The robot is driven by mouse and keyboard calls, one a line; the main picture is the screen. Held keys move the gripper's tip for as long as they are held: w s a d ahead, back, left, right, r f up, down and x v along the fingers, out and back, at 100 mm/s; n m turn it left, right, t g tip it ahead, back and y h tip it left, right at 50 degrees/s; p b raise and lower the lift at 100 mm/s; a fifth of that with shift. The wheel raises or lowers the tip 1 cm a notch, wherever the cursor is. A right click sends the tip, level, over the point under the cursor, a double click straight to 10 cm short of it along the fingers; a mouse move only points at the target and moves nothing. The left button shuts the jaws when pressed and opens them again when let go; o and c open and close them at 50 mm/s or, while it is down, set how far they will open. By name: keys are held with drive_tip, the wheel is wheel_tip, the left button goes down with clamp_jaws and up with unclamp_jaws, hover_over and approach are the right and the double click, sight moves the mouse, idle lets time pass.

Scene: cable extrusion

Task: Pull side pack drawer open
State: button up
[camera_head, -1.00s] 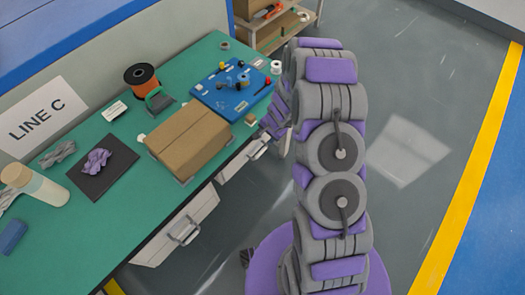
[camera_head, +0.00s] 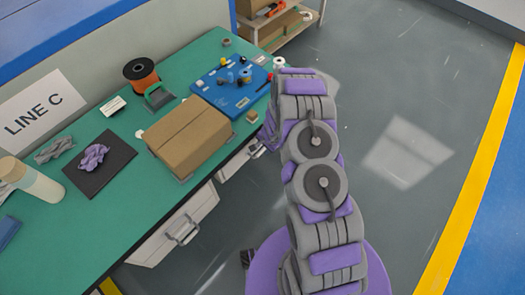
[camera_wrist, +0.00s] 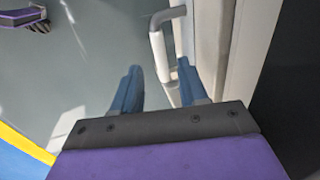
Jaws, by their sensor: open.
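Two pale grey drawers are under the green bench in the head view. The nearer drawer (camera_head: 178,222) has a metal bar handle (camera_head: 184,231). The farther drawer (camera_head: 236,158) is partly hidden by my arm. In the wrist view, my gripper (camera_wrist: 159,66) is open, with two blue fingers apart. A grey bar handle (camera_wrist: 158,42) stands ahead, in line with the gap between the fingers and nearer the right one. A pale drawer front (camera_wrist: 212,45) is to its right. Contact between fingers and handle cannot be told. The gripper is mostly hidden in the head view.
The green bench (camera_head: 60,225) carries a cardboard box (camera_head: 188,135), a blue board (camera_head: 232,85), an orange spool (camera_head: 141,75) and a dark mat (camera_head: 115,175). A shelf (camera_head: 290,32) stands beyond. The grey floor (camera_head: 420,110) to the right is clear.

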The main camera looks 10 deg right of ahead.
sight(262, 151)
drive_tip(key=x, duration=0.2)
drive_tip(key=shift+w+f, duration=0.1)
drive_tip(key=shift+f, duration=0.15)
drive_tip(key=shift+w+a+f, duration=0.1)
drive_tip(key=shift+a+f, duration=0.1)
drive_tip(key=shift+f, duration=0.45)
clamp_jaws()
